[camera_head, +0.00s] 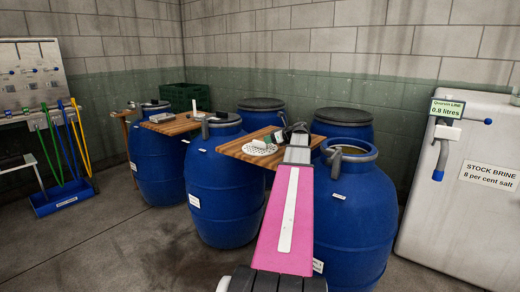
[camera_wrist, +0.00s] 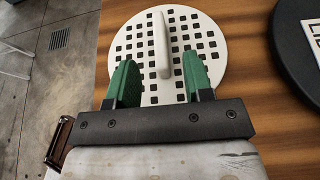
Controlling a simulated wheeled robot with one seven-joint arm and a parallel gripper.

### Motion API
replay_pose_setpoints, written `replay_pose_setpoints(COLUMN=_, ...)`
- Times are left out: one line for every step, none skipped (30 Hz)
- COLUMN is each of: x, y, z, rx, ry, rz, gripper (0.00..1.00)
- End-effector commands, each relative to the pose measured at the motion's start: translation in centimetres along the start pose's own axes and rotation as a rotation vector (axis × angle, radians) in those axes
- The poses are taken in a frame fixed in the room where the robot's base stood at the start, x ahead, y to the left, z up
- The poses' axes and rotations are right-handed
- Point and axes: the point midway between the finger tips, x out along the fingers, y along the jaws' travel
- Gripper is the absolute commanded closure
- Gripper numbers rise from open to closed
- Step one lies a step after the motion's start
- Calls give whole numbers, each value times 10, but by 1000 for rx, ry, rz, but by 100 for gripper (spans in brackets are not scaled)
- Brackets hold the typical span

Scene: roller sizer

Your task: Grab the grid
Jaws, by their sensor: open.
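The grid is a round white disc with square holes (camera_wrist: 186,38) and a raised white bar handle (camera_wrist: 160,38) across its middle. It lies flat on a wooden board. In the head view the grid (camera_head: 259,149) is at the left of the board, partly hidden by my gripper (camera_head: 268,142). In the wrist view my gripper (camera_wrist: 158,66) has its two green fingers apart over the near part of the grid. The near end of the handle shows between the fingers, with a gap on each side. My gripper is open and holds nothing.
The wooden board (camera_wrist: 255,75) spans blue barrels (camera_head: 224,185). A black round thing with a white label (camera_wrist: 294,28) lies right of the grid. Another board (camera_head: 173,125) is at left. A white tank (camera_head: 465,210) stands at right. Open floor (camera_head: 90,240) is at front left.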

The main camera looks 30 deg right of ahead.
Motion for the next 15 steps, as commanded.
replay_pose_setpoints(x=7, y=-1, z=0, rx=0, ry=0, rz=0, gripper=53)
replay_pose_setpoints(x=10, y=-1, z=0, rx=0, ry=1, rz=0, gripper=53)
replay_pose_setpoints(x=13, y=0, z=0, rx=0, ry=1, rz=0, gripper=53)
replay_pose_setpoints(x=14, y=0, z=0, rx=0, ry=1, rz=0, gripper=53)
replay_pose_setpoints(x=16, y=0, z=-1, rx=0, ry=1, rz=1, gripper=53)
replay_pose_setpoints(x=18, y=0, z=-1, rx=0, ry=1, rz=1, gripper=53)
replay_pose_setpoints(x=20, y=0, z=-1, rx=0, ry=1, rz=1, gripper=53)
replay_pose_setpoints(x=22, y=0, z=-1, rx=0, ry=1, rz=1, gripper=53)
replay_pose_setpoints(x=26, y=0, z=-1, rx=0, ry=1, rz=1, gripper=53)
replay_pose_setpoints(x=30, y=0, z=-2, rx=0, ry=1, rz=1, gripper=53)
replay_pose_setpoints(x=34, y=0, z=-2, rx=0, ry=1, rz=1, gripper=53)
replay_pose_setpoints(x=40, y=0, z=-2, rx=0, ry=1, rz=1, gripper=53)
replay_pose_setpoints(x=44, y=0, z=-2, rx=0, ry=1, rz=1, gripper=53)
replay_pose_setpoints(x=49, y=1, z=-2, rx=-1, ry=1, rz=2, gripper=53)
replay_pose_setpoints(x=55, y=0, z=-2, rx=-1, ry=1, rz=2, gripper=53)
